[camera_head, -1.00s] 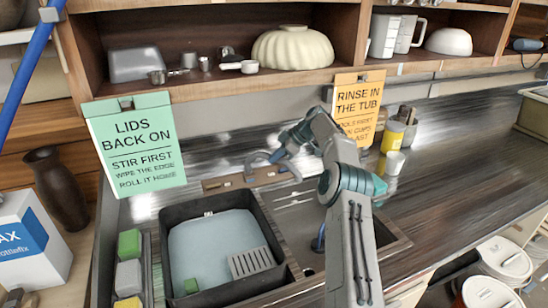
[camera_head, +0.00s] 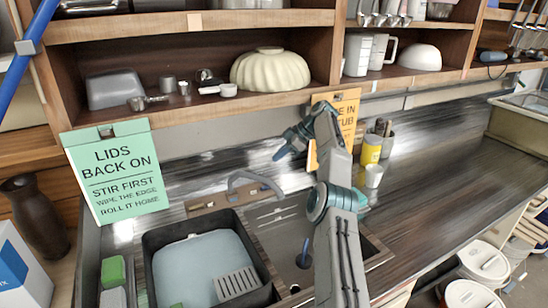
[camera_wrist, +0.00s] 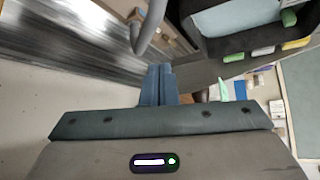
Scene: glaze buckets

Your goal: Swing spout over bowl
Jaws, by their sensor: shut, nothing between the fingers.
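The grey curved spout (camera_head: 248,177) rises from the strip behind the sink; it also shows in the wrist view (camera_wrist: 150,25). Its arc reaches leftward, near the back edge of the black tub. The bare sink bowl (camera_head: 292,222), with a drain, lies to the right of the tub. My gripper (camera_head: 279,154) is shut and empty, above and to the right of the spout in the head view. In the wrist view my shut blue fingers (camera_wrist: 158,78) point toward the spout, with a visible gap in the picture; the depth between them is unclear.
A black tub (camera_head: 151,243) with greyish water and a slotted piece sits in the left of the sink. A green sign (camera_head: 118,172) and a partly hidden orange sign (camera_head: 347,103) hang from the shelf. A yellow can (camera_head: 371,150) and cup stand right; counter beyond is clear.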

